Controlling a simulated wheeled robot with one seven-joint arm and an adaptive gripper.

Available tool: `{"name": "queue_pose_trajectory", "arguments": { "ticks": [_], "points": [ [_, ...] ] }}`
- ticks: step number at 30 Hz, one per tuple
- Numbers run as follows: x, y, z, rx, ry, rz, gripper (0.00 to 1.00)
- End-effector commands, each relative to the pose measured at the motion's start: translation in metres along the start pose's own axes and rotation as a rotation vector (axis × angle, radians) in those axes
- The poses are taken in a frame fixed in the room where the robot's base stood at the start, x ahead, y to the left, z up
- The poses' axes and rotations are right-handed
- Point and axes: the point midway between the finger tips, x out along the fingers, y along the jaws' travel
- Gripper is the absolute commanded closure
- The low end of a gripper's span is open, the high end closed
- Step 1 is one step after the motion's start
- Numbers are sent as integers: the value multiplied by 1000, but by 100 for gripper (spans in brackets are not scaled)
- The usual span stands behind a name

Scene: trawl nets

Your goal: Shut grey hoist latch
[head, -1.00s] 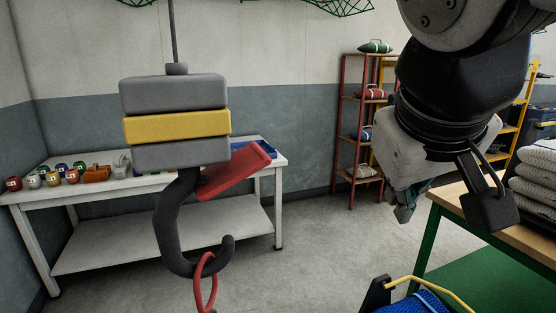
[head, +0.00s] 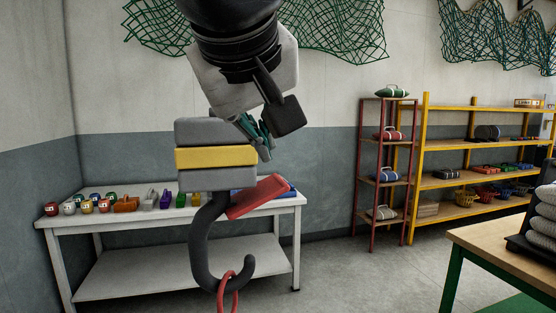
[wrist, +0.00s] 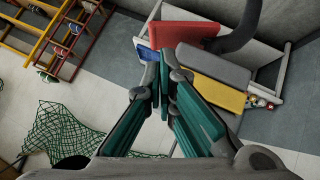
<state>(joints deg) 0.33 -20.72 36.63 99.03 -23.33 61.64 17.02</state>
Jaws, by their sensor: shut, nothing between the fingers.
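The hoist block (head: 208,180) is grey with a yellow band (head: 215,156), and hangs with a dark grey hook (head: 200,243) below it. Its red latch (head: 256,197) slants up and right, away from the hook's tip, so the hook's mouth is open. A red ring (head: 228,292) hangs in the hook. My gripper (head: 264,150) is shut and empty, pointing down beside the block's upper right, above the latch. In the wrist view, the teal fingers (wrist: 160,88) are together, with the red latch (wrist: 182,35) and dark hook (wrist: 243,28) beyond them.
A white table (head: 62,229) with several small coloured items stands behind the hoist. A red rack (head: 361,175) and yellow shelves (head: 425,170) are at the back right. A wooden-topped table (head: 480,235) is at right. Green nets (head: 340,30) hang on the wall.

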Motion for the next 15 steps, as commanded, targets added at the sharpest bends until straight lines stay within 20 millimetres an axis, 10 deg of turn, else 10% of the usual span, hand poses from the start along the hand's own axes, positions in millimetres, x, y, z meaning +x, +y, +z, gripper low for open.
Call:
{"name": "queue_pose_trajectory", "arguments": {
  "ticks": [15],
  "points": [
    [81,0,1,1,-5,0,100]
  ]
}}
